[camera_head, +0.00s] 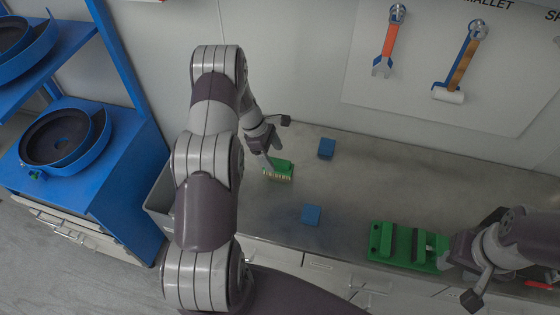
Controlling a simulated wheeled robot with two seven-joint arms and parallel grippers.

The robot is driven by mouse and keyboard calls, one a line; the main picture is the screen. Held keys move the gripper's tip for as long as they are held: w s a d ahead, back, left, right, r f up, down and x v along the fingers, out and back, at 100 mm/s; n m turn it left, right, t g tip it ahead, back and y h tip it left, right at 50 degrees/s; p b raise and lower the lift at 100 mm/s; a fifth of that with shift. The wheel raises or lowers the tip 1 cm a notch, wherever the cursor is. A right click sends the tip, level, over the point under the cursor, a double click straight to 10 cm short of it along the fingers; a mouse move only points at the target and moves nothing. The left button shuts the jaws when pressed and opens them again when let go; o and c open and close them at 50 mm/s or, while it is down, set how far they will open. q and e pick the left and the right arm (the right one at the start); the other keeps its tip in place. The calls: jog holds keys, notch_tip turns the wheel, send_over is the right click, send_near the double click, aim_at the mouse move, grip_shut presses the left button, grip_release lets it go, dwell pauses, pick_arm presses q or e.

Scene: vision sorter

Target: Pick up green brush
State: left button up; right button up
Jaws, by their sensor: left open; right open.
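The green brush (284,167), with a green back and pale bristles, lies on the grey worktop near the wall. My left gripper (277,142) is above it and to its left, with its jaws apart. One finger reaches down to the brush's left end; I cannot tell whether it touches. My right gripper (476,268) is open at the lower right, beside the green slotted block, far from the brush.
A green slotted block (381,241) sits at the front right. A grey bin (158,201) and blue shelf (130,165) stand left. Tools hang on a wall board (425,60).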

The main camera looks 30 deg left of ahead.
aim_at(277, 160)
pick_arm(q)
jog(key=shift+s+f+p, duration=0.2)
jog(key=shift+f+p, duration=0.5)
jog(key=shift+p, duration=0.25)
jog(key=f, duration=0.1)
jog(key=w+d+f+p, duration=0.1)
jog(key=f, duration=0.2)
jog(key=shift+w+d, duration=0.4)
jog(key=shift+s, duration=0.15)
jog(key=shift+s+a+r, duration=0.1)
jog(key=shift+s, duration=0.05)
jog(key=c, duration=1.2)
pick_arm(e)
notch_tip(277, 160, up, 3)
jog(key=shift+s+a+r, duration=0.1)
jog(key=shift+a+r, duration=0.05)
